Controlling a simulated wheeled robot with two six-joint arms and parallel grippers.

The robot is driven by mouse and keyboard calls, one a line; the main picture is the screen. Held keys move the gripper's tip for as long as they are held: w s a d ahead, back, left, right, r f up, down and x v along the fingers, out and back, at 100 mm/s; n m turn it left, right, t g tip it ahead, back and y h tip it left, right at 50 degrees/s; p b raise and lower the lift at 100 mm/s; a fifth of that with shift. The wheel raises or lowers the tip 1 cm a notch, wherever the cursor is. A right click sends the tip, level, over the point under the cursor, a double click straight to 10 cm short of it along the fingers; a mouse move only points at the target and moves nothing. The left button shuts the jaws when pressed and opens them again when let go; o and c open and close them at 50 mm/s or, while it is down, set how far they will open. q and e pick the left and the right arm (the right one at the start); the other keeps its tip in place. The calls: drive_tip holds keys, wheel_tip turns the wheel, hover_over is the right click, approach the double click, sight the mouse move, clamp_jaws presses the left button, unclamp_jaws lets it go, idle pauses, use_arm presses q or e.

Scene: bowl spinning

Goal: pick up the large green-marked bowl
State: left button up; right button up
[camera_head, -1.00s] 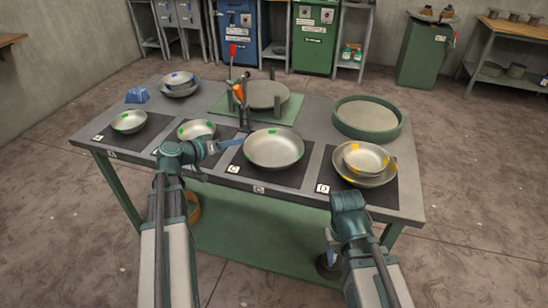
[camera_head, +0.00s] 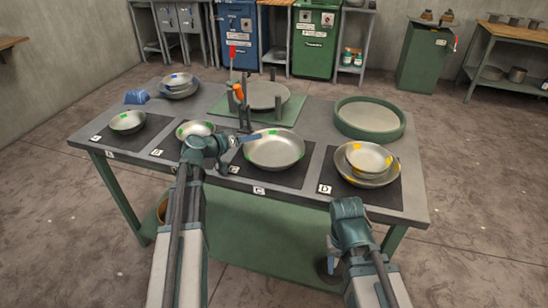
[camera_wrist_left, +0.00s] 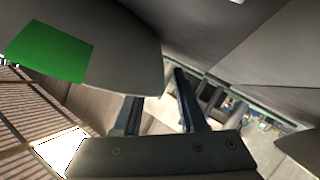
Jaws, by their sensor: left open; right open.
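The large grey bowl with green marks (camera_head: 275,152) sits on the dark mat labelled C at the front of the table. My left gripper (camera_head: 254,137) is open at the upper left rim of this bowl. In the left wrist view the large bowl (camera_wrist_left: 125,50) fills the upper left with a green patch, and the open fingers (camera_wrist_left: 157,88) are close to its edge. Part of one finger is hidden by the bowl; I cannot tell whether they touch. My right gripper (camera_head: 348,210) is in front of the table near mat D; its fingers are hard to make out.
Smaller green-marked bowls stand on mat A (camera_head: 127,122) and mat B (camera_head: 187,130). Yellow-marked bowls (camera_head: 368,157) are nested on mat D. Behind are a round green-rimmed tray (camera_head: 369,118), a plate on a green base (camera_head: 268,96), and blue-marked stacked bowls (camera_head: 177,82).

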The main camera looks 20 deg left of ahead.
use_arm(q)
drive_tip(key=shift+c, duration=0.3)
clamp_jaws()
drive_tip(key=shift+r, duration=0.1)
idle(1.0)
